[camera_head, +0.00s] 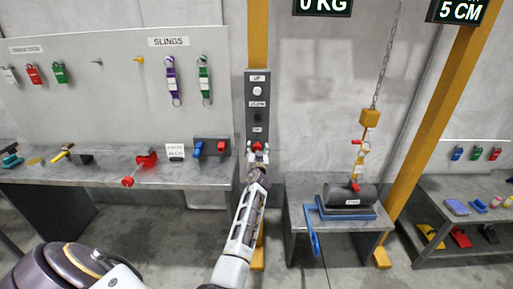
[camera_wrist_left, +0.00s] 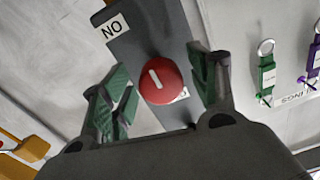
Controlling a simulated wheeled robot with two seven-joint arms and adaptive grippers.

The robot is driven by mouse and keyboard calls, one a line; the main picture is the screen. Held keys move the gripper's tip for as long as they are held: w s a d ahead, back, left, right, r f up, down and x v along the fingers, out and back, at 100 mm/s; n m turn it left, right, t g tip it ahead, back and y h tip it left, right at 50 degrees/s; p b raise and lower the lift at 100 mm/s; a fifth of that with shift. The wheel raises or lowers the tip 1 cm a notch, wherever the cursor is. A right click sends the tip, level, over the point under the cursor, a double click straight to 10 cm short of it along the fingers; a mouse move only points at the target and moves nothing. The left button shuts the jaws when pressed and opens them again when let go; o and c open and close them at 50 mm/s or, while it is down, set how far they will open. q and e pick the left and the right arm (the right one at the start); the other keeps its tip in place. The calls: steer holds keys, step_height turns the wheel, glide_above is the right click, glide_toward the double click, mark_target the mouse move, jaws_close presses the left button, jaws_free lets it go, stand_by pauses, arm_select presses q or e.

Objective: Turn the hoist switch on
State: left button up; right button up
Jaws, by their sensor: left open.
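The hoist switch is a round red knob with a white mark (camera_wrist_left: 160,80) on a dark grey panel in the left wrist view. An ON label (camera_wrist_left: 114,27) shows upside down near it, and another label is mostly hidden behind the knob. In the head view the grey control panel (camera_head: 258,103) is on a yellow post, with an UP label and round buttons; the red knob is at its lower end, largely hidden by my gripper. My left gripper (camera_head: 258,156) is open, its green-padded fingers on both sides of the knob, apparently apart from it. My right gripper is out of view.
A long bench (camera_head: 110,172) with tools and a slings board (camera_head: 130,70) stand at left. Overhead displays read 0 KG and 5 CM.

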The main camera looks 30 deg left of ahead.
arm_select(q)
steer(key=shift+w, duration=0.1)
steer(key=shift+r, duration=0.1)
steer(key=c, duration=1)
steer(key=shift+c, duration=0.2)
